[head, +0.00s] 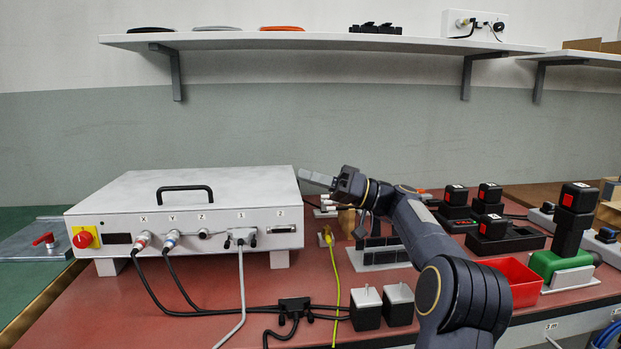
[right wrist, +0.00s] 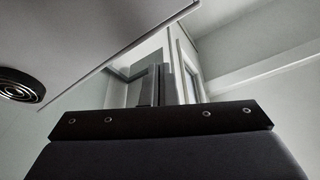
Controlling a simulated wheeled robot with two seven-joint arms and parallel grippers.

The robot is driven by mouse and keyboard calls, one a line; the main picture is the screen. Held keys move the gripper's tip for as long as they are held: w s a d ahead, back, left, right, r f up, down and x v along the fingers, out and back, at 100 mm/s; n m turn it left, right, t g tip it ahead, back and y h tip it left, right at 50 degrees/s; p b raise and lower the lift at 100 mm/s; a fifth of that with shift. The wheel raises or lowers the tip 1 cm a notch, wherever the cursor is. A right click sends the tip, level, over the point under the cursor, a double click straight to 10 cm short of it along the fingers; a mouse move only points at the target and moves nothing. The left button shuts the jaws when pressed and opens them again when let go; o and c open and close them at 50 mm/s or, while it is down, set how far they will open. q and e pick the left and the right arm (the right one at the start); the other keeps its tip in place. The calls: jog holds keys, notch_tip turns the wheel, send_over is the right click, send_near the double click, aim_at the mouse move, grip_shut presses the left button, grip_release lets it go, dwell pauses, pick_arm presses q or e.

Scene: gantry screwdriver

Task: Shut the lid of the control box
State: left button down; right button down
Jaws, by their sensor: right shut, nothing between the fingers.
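The control box (head: 185,238) is a light grey case at the left of the bench, with connectors and cables along its front. Its lid (head: 235,190) lies flat across the top, with a black handle (head: 184,189) on it; I see no clear gap along the front edge. My right gripper (head: 318,178) is just beyond the box's right side, near the lid's right edge, fingers pointing left. It is shut and empty; I cannot tell whether it touches the lid. Its closed fingers also show in the right wrist view (right wrist: 163,85). My left gripper is out of view.
A red emergency button (head: 82,239) sits on the box's front left corner. Cables run over the red bench to a black splitter (head: 294,304). A yellow cable, metal-topped blocks (head: 398,304) and a red bin (head: 514,280) are to the right. A shelf (head: 300,41) hangs above.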

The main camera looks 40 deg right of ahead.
jog(key=s+a+r+p, duration=0.4)
jog(key=s+a+r, duration=0.5)
jog(key=r, duration=0.4)
jog(key=shift+s+a, duration=0.35)
jog(key=shift+s, duration=0.25)
